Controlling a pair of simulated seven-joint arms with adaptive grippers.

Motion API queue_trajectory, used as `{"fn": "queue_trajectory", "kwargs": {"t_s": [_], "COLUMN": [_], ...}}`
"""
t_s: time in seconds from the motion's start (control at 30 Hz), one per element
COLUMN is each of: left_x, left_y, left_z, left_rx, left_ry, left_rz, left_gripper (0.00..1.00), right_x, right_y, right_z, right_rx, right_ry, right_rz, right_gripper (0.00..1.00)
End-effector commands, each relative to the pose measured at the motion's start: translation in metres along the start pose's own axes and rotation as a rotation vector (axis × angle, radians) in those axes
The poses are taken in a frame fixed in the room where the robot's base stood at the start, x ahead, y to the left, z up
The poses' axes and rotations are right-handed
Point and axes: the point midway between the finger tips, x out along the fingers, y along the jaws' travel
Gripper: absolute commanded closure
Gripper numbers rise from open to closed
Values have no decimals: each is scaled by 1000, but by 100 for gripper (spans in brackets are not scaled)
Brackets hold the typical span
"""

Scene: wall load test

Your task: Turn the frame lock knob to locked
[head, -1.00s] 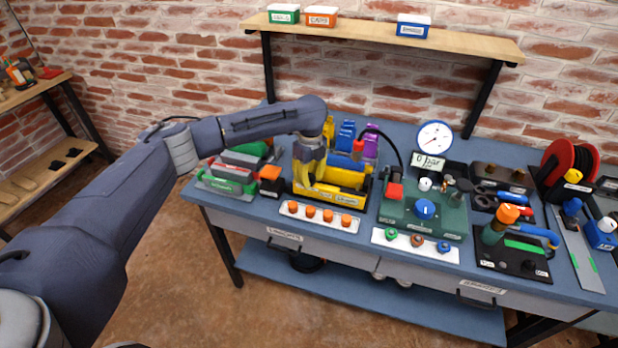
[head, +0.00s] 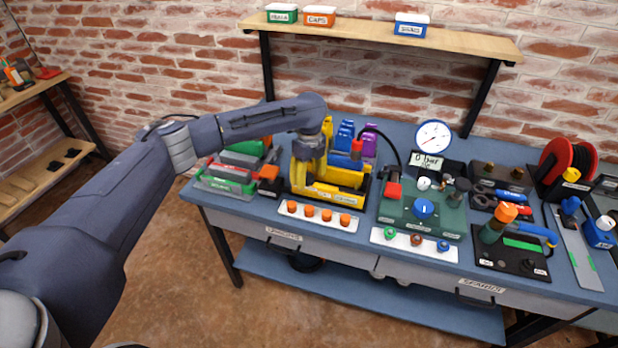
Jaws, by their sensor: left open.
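A yellow frame (head: 348,196) stands on the blue bench at its left middle, with a pale label on its front. My left gripper (head: 305,180) reaches down over the frame's left part, open. Its yellowish fingers blend with the yellow frame, so I cannot tell whether they touch it. I cannot make out a frame lock knob; the gripper may hide it. A blue knob (head: 423,208) sits on a green panel (head: 398,213) to the right, apart from the gripper. My right gripper is not in view.
A white strip with several orange caps (head: 318,216) lies in front of the frame. A green-and-grey vise-like block (head: 230,175) stands to the left. A round gauge (head: 434,137) stands at the back.

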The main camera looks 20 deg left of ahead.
Motion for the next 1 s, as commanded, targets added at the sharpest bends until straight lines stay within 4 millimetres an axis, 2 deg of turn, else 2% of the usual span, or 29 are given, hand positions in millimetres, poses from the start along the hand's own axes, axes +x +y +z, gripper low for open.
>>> {"fn": "queue_trajectory", "kwargs": {"t_s": [0.4,0.6,0.8,1.0], "left_x": [-70,-96,-110,-114], "left_y": [-1,-1,0,-1], "left_z": [0,-1,-1,-1], "left_rx": [1,1,1,1], "left_ry": [-1,0,0,0], "left_rz": [-4,-3,-1,-1], "left_gripper": [41,41,41,41], "right_x": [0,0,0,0], "right_y": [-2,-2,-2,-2], "right_z": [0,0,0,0], "right_rx": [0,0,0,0], "right_ry": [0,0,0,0], "right_rz": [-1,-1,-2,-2], "right_gripper": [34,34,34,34]}}
